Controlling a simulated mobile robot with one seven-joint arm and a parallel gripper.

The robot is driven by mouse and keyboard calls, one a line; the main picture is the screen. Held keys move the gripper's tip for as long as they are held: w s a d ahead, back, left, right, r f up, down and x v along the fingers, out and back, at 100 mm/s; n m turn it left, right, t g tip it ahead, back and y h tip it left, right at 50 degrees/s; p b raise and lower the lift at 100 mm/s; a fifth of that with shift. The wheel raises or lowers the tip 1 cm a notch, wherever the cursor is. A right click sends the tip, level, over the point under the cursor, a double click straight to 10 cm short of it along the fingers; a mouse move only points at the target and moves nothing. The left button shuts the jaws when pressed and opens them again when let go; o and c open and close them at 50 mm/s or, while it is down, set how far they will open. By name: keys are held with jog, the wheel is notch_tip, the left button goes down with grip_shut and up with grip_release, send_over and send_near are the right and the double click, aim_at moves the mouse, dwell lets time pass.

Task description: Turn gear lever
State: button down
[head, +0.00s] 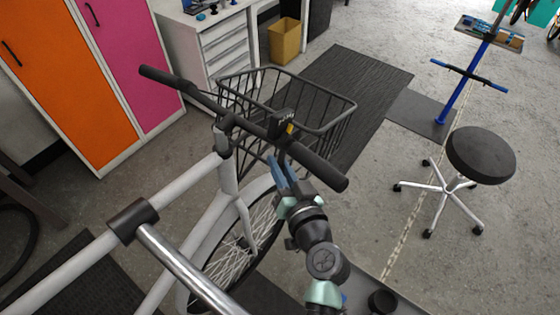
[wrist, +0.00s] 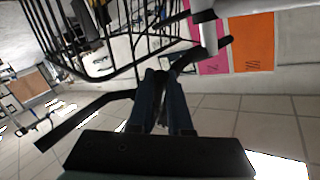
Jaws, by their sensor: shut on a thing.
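The white cargo bike's dark handlebar (head: 252,126) runs across the head view, with a black grip (head: 318,168) at its right end. A small dark control unit (head: 280,122) with a yellow mark sits on the bar just left of that grip. My gripper (head: 277,164) is just below the bar there, its blue fingers pointing up at it. In the wrist view, the two dark blue fingers (wrist: 163,76) are close together at the handlebar (wrist: 115,97). They are shut on a small part at the bar, seemingly the gear lever, which the fingers mostly hide.
A black wire basket (head: 330,106) is just beyond the handlebar. The bike's front wheel (head: 238,250) is below, close to my arm. Orange and pink lockers (head: 140,50) stand at the left. A black stool (head: 480,155) stands at the right, with open floor between.

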jog(key=c, duration=0.8)
grip_release()
jog(key=shift+c, duration=0.2)
jog(key=shift+s, duration=0.1)
jog(key=b+v, duration=0.5)
jog(key=v, duration=0.7)
jog(key=shift+s+d, duration=0.2)
jog(key=shift+s, duration=0.15)
jog(key=shift+r, duration=0.1)
